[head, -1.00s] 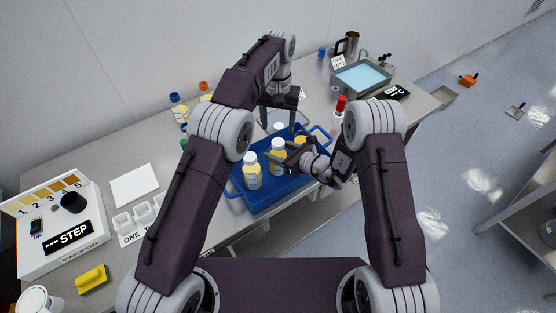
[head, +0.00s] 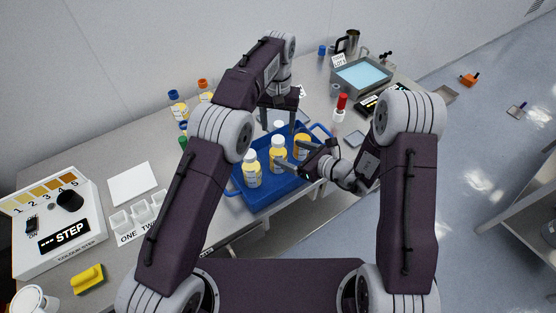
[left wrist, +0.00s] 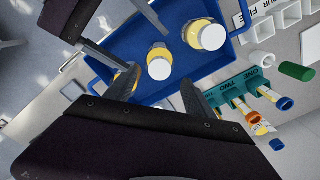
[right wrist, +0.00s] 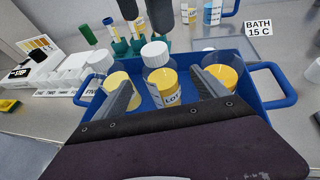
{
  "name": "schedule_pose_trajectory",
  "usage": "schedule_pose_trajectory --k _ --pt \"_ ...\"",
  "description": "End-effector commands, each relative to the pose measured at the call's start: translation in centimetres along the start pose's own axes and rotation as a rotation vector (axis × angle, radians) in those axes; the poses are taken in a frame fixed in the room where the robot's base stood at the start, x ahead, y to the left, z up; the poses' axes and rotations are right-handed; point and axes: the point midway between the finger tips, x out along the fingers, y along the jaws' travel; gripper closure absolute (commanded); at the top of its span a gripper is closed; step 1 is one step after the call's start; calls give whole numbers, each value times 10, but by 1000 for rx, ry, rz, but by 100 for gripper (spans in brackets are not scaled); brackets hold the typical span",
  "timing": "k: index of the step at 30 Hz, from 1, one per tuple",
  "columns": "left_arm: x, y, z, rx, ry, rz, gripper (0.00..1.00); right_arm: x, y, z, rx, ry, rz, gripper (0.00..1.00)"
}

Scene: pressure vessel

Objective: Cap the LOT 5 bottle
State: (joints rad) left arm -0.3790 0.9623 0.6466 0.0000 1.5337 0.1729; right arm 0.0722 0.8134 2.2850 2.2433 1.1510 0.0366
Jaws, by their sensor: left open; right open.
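The blue tray (head: 262,204) holds a left bottle (head: 251,172) and a middle bottle (head: 278,157), both yellow with white caps. The right bottle (head: 302,146) shows a yellow-orange top and no white cap; it also shows in the right wrist view (right wrist: 226,74). A label in the right wrist view reads "LOT", its number unclear. A white object (head: 279,126) shows below my left gripper (head: 278,130); I cannot tell if it is a cap. My left gripper is open above the tray's back. My right gripper (head: 288,156) is open beside the middle and right bottles, apparently empty.
A rack of tubes (left wrist: 250,85) stands behind the tray. A water bath (head: 362,76) and a red-capped bottle (head: 340,108) stand to the right. The colour tester (head: 62,225), white cups (head: 142,212) and yellow sponge (head: 88,278) are left.

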Motion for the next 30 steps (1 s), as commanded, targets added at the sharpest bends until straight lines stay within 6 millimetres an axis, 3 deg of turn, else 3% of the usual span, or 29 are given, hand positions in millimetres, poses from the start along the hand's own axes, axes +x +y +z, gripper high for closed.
schedule_pose_trajectory --k 7,24,26,28,30 --pt "6 0 0 0 0 0 38 -25 0 0 -1 0 0 17" --pt "6 -4 -1 -9 1 0 38 -25 2 1 -3 0 4 17" --pt "-5 -12 -4 -25 22 3 38 -25 2 8 -17 -10 6 17" --pt "-29 -25 -8 -50 67 10 38 -25 3 23 -50 -32 6 17" --pt "-55 -47 2 -93 84 11 38 -28 9 51 -112 -70 18 17"
